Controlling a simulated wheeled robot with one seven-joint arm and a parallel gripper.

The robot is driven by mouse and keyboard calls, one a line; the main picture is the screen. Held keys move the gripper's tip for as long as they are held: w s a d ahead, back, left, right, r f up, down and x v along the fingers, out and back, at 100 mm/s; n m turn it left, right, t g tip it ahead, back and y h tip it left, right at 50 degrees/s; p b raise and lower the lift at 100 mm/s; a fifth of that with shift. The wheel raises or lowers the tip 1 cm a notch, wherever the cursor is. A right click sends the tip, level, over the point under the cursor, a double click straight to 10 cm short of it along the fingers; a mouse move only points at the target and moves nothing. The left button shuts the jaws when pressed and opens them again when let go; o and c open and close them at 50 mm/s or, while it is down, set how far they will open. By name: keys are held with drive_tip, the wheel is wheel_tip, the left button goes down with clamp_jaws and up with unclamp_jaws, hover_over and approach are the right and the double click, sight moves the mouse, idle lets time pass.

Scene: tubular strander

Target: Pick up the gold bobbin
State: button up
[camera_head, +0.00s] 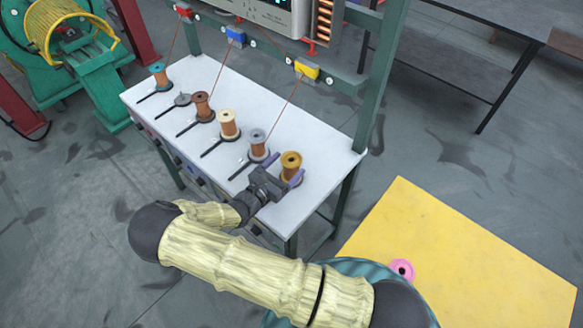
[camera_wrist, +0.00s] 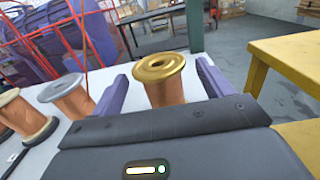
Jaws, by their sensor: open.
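The gold bobbin (camera_head: 291,164) stands upright at the right end of the white bench, with a gold top flange and a copper-coloured body. In the wrist view the gold bobbin (camera_wrist: 160,78) stands between my two purple fingers, nearer the middle of the gap. My gripper (camera_head: 286,169) is open at the near side of the bobbin, one finger to each side. In the wrist view my gripper (camera_wrist: 163,88) shows no clear contact with the bobbin. The bobbin's lower part is hidden behind the gripper body.
A grey-topped bobbin (camera_head: 257,142) stands just left of my gripper. A cream bobbin (camera_head: 228,124), a brown one (camera_head: 202,106) and a teal one (camera_head: 159,74) stand farther left on the white bench (camera_head: 330,142). A yellow table (camera_head: 470,255) holds a pink ring (camera_head: 402,269).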

sight(295, 158)
drive_tip(key=shift+f+b+x, duration=0.15)
drive_tip(key=shift+b+x, duration=0.15)
drive_tip(key=shift+x, duration=0.9)
drive_tip(key=shift+f+b+x, duration=0.1)
drive_tip(key=shift+b+x, duration=0.15)
drive_tip(key=shift+x, duration=1)
drive_tip(key=shift+a, duration=0.1)
drive_tip(key=shift+r, duration=0.1)
drive_tip(key=c, duration=1.3)
drive_tip(key=shift+o, duration=0.2)
wheel_tip(295, 158, up, 10)
drive_tip(key=shift+b, duration=0.55)
